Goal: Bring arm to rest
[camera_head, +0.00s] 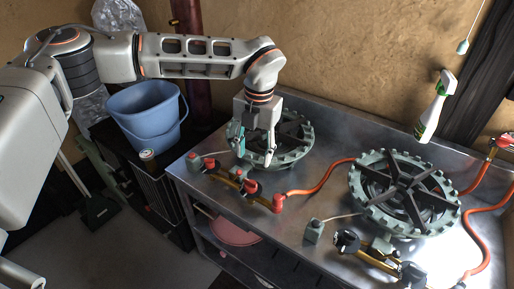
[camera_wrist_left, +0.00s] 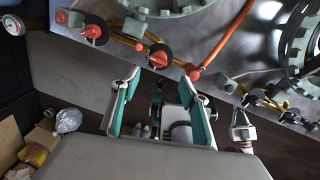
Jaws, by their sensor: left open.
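My left arm comes in from the left, bent over the metal stove table (camera_head: 300,235). My left gripper (camera_head: 254,157) points down in front of the far burner (camera_head: 293,148), above the valve pipe with red knobs (camera_head: 237,178). Its teal-lined fingers are apart, with nothing between them. In the left wrist view the open gripper (camera_wrist_left: 162,76) shows with its fingertips near a red knob (camera_wrist_left: 158,57) and the table edge; I cannot tell whether they touch.
A second burner (camera_head: 404,193) and an orange hose (camera_head: 318,178) lie on the table. A spray bottle (camera_head: 433,112) is at the back right. A blue bucket (camera_head: 145,112) and a small can (camera_head: 147,155) stand on a dark cabinet at left. A pink object (camera_head: 233,231) is on the lower shelf.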

